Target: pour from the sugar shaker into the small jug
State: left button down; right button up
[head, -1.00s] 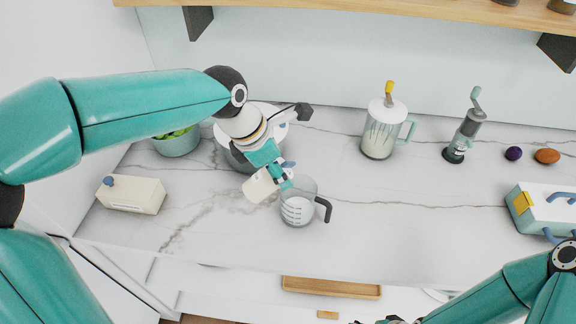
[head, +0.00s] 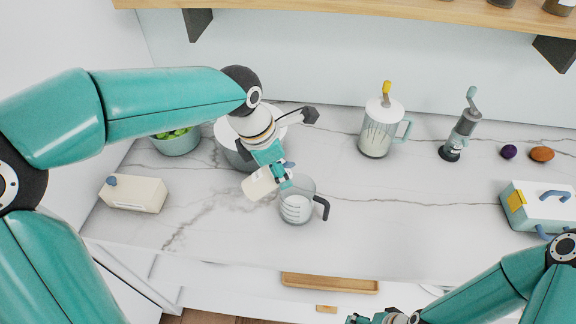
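The small jug (head: 297,208) is a clear measuring jug with white markings and a dark handle on its right. It stands upright on the marble counter. My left gripper (head: 277,174) is shut on the cream sugar shaker (head: 258,185). The shaker is tilted well over, just left of and above the jug, with its upper right end close to the jug's rim. I cannot see any sugar falling. My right gripper (head: 372,319) is at the bottom edge, partly cut off, and its fingers are unclear.
A large pale pot (head: 232,150) stands behind my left gripper, near a green bowl (head: 178,145). A cream box (head: 134,194) is at left. A lidded pitcher (head: 376,135), a grinder (head: 460,130) and a toaster-like box (head: 540,205) stand to the right. The counter right of the jug is clear.

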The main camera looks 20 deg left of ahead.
pick_arm(q)
jog(key=shift+w+d+r+g+y+p, duration=0.15)
jog(key=shift+g+y+p, duration=0.55)
jog(key=shift+p, duration=0.65)
dwell(0.3)
jog(key=shift+r, duration=0.1)
dwell(0.4)
jog(key=shift+s+r+y+p, duration=0.2)
jog(key=shift+y+p, duration=0.1)
jog(key=shift+p, duration=0.1)
jog(key=shift+d, duration=0.1)
jog(key=shift+w+d+g+y, duration=0.25)
jog(key=shift+g+y, duration=0.35)
jog(key=shift+y, duration=0.3)
